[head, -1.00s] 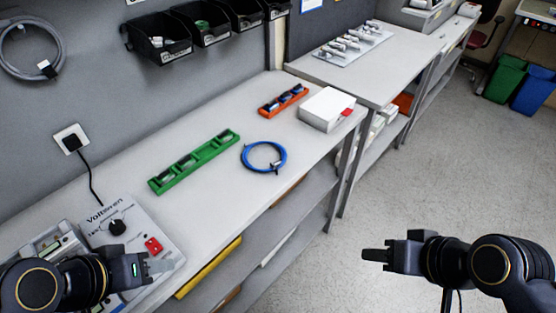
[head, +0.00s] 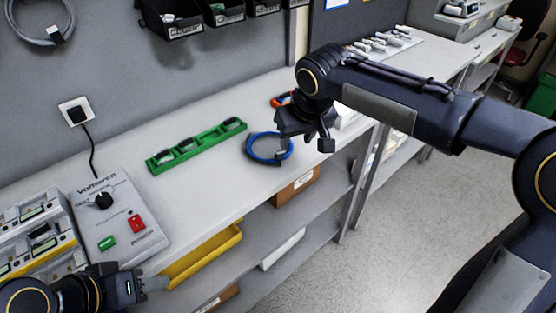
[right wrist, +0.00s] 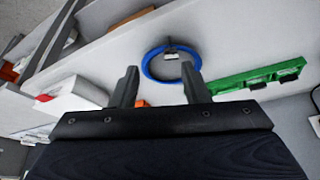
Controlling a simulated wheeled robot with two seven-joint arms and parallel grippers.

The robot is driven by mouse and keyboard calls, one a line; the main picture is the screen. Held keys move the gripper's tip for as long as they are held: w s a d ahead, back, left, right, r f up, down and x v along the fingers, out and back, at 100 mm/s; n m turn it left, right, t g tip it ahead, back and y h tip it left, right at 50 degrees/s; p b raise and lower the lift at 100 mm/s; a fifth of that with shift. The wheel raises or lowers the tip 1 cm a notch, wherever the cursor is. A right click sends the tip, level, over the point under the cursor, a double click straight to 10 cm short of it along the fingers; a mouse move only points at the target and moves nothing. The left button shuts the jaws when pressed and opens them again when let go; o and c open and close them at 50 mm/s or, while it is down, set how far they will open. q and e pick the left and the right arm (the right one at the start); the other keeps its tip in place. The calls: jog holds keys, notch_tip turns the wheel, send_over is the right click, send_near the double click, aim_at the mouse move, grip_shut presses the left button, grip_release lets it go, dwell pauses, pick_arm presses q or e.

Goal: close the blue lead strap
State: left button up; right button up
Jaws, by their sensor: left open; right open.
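The blue lead (head: 255,156) lies coiled in a ring on the grey bench, right of the green rack. A small grey piece, perhaps its strap (right wrist: 171,56), shows on the ring in the right wrist view; whether it is open I cannot tell. My right gripper (head: 310,142) hangs over the ring's right side in the head view and hides part of it. Its two fingers (right wrist: 160,86) are apart and empty, with the ring (right wrist: 147,70) beyond the fingertips. My left gripper (head: 150,284) is open and empty at the bench's front edge, by the Voltwren box.
A green rack (head: 163,168) holds dark items left of the ring. An orange rack and a white box (right wrist: 80,95) stand near the right arm. The Voltwren box (head: 118,225) is at left. The bench between them is clear. A yellow bin (head: 205,255) sits below.

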aim_at(279, 161)
jog(key=w+a+f, duration=0.1)
jog(key=f, duration=0.1)
jog(key=w+a+f, duration=0.1)
jog(key=w+f, duration=0.1)
jog(key=f, duration=0.1)
jog(key=w+a+f, duration=0.1)
jog(key=f, duration=0.2)
jog(key=shift+w, duration=0.25)
jog(key=shift+c, duration=0.4)
grip_shut()
jog(key=shift+r, duration=0.15)
jog(key=g+p, duration=0.2)
jog(key=p, duration=0.3)
jog(key=w+g+h+p, duration=0.1)
jog(key=p, duration=0.4)
jog(key=w+g+p, duration=0.1)
jog(key=g+p, duration=0.1)
jog(key=p, duration=0.3)
jog(key=shift+a+r+g+h+p, duration=0.15)
jog(key=shift+a+g+h+p, duration=0.15)
jog(key=shift+a, duration=0.05)
jog(key=shift+w+f+g+p, duration=0.1)
jog(key=shift+f+g+p, duration=0.3)
jog(key=shift+p, duration=0.45)
jog(key=shift+r, duration=0.1)
